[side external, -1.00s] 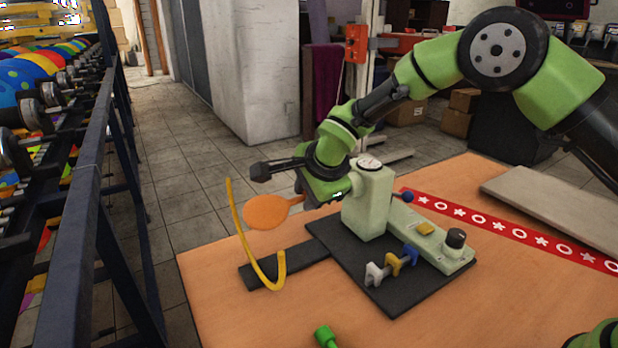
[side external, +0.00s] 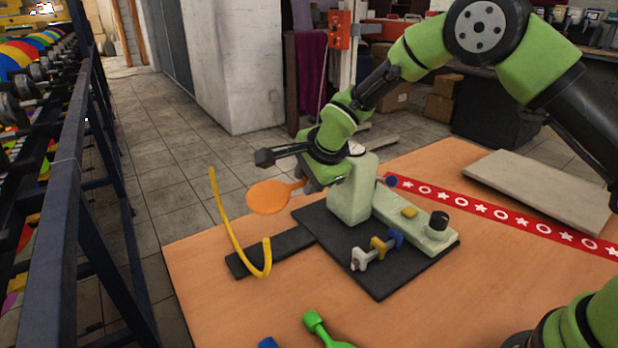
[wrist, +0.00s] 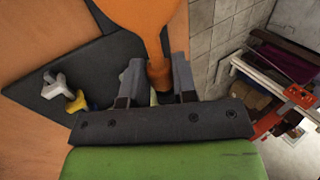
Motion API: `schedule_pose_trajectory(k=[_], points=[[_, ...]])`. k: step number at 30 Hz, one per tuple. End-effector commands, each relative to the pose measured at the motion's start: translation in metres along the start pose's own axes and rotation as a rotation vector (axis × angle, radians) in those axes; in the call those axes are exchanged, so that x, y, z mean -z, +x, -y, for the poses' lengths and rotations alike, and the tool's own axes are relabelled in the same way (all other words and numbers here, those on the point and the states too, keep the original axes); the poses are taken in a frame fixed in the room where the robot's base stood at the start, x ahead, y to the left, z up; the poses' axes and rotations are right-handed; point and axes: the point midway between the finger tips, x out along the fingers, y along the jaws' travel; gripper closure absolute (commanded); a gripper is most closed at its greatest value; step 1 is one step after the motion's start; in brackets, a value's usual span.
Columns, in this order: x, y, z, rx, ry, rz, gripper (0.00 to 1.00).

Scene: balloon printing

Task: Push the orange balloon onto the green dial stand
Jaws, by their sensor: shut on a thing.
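The orange balloon (side external: 272,197) is flat, with its round body pointing left, away from the stand. My gripper (side external: 312,180) is shut on its neck, which sits between the two fingers in the wrist view (wrist: 158,82). The pale green dial stand (side external: 350,195) stands upright on a black mat. My gripper and wrist are close against its left side and cover part of its top, so the dial is mostly hidden. Whether the balloon's neck touches the stand is hidden by my gripper.
A yellow curved hook (side external: 232,240) rises left of the balloon from a black bar. White, yellow and blue clips (side external: 377,246) stand on the mat (side external: 380,283). A green balloon (side external: 318,325) lies at the table's front. A grey board (side external: 540,185) lies at the right.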

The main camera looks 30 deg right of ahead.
Motion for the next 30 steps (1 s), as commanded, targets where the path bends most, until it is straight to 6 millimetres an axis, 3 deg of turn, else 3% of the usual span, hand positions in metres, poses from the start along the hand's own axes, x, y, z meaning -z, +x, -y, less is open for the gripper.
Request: schedule_pose_trajectory(k=[30], points=[[0.0078,0.0,-0.0001,-0.001,0.001,0.0,0.87]])
